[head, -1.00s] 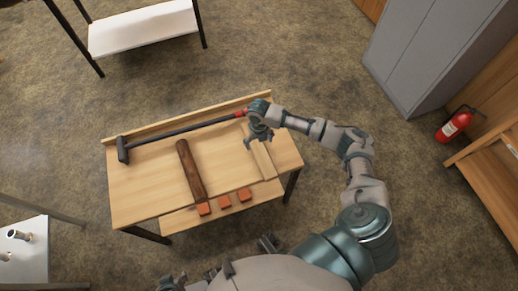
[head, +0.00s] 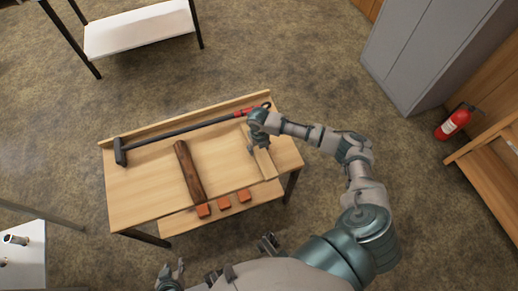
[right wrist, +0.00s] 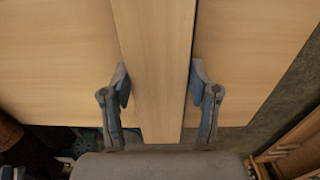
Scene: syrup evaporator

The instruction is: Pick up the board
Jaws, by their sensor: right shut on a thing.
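The board is a pale, narrow wooden plank (head: 264,163) at the right end of the workbench (head: 142,196). In the right wrist view the board (right wrist: 158,60) runs lengthwise between my fingers. My right gripper (head: 259,148) is over the board and shut on it, with one finger along each side; this shows in the right wrist view (right wrist: 160,95). I cannot tell that the board is off the bench top. My left gripper (head: 172,274) is at the bottom edge of the head view, empty, its fingers apart.
A long black-handled tool (head: 180,131) lies along the back of the bench. A dark wooden piece (head: 189,171) lies mid-bench. A grey cabinet (head: 425,50) and a fire extinguisher (head: 453,122) stand to the right.

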